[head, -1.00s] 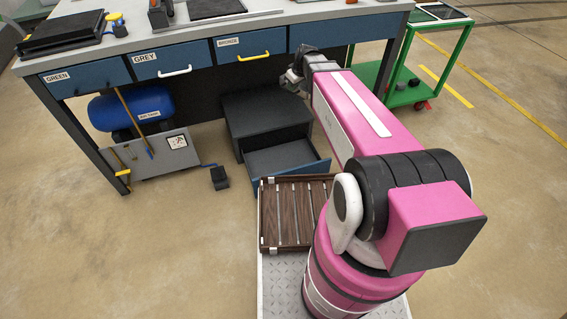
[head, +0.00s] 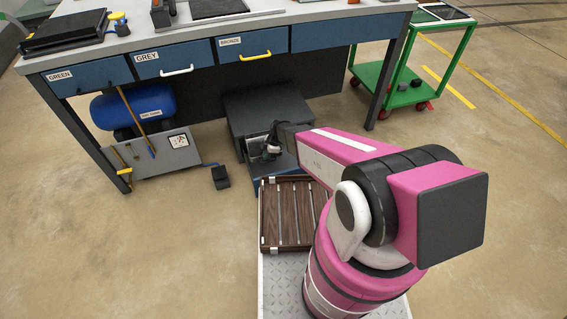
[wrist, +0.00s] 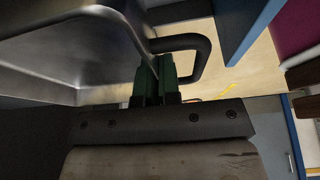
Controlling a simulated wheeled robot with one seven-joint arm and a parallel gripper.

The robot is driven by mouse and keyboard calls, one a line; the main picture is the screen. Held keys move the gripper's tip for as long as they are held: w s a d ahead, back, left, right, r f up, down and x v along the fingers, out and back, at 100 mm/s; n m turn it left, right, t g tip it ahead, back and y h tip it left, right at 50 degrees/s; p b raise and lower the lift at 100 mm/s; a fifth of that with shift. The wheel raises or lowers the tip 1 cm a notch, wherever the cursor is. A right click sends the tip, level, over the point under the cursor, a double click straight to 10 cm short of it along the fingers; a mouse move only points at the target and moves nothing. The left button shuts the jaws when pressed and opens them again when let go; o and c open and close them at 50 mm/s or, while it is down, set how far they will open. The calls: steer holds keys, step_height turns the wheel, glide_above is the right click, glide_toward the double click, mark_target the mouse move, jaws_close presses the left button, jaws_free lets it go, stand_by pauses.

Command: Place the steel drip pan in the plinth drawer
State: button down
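The plinth drawer (head: 286,163) is pulled out of a dark low cabinet (head: 264,107) under the bench. The steel drip pan (head: 255,149) shows as a small grey patch at the drawer, partly hidden by my gripper (head: 270,145). My gripper's green fingertips (wrist: 157,78) are closed together on the handle. Whether the pan touches the drawer floor cannot be told.
A slatted wooden crate (head: 292,215) sits on my base just in front of the drawer. The bench (head: 200,40) overhangs the cabinet. A blue tank (head: 135,108) stands left under the bench, and a green cart (head: 405,90) stands right.

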step_height(320, 180, down, 3)
glide_above(287, 166)
steer(key=s, duration=0.3)
step_height(287, 166, down, 7)
steer(key=shift+w+f, duration=0.1)
steer(key=shift+f, duration=1.95)
steer(key=shift+f, duration=0.15)
steer(key=c, duration=1.3)
jaws_free()
